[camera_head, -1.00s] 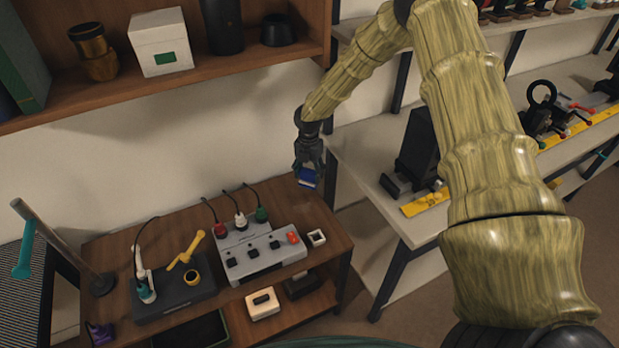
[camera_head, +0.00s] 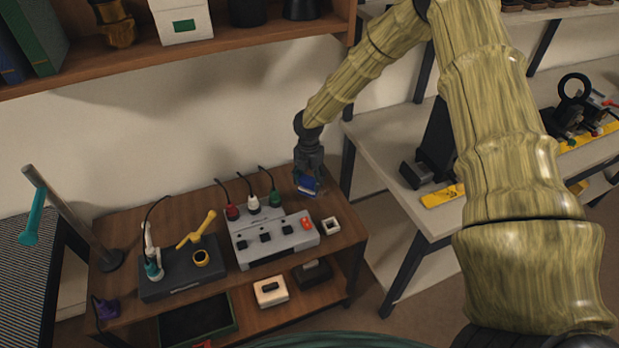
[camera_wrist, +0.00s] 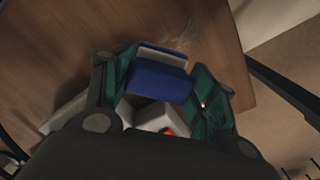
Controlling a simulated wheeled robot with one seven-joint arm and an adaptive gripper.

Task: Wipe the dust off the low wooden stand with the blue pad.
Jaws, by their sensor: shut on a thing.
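The low wooden stand (camera_head: 345,238) has a brown top and a lower shelf. My gripper (camera_head: 308,180) is over the back right part of its top, shut on the blue pad (camera_head: 309,187). In the wrist view the blue pad (camera_wrist: 160,82) sits between my gripper's fingers (camera_wrist: 165,85), with a pale layer along one edge. Faint whitish streaks, which look like dust, show on the stand's wood (camera_wrist: 195,35) beside the pad. I cannot tell whether the pad touches the wood.
A grey switch box (camera_head: 275,240) with plugged cables stands left of my gripper. A small white square frame (camera_head: 331,225) is in front. A dark box with a yellow tool (camera_head: 190,265) is farther left. A wall shelf (camera_head: 250,48) overhangs behind; a grey bench (camera_head: 385,140) stands right.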

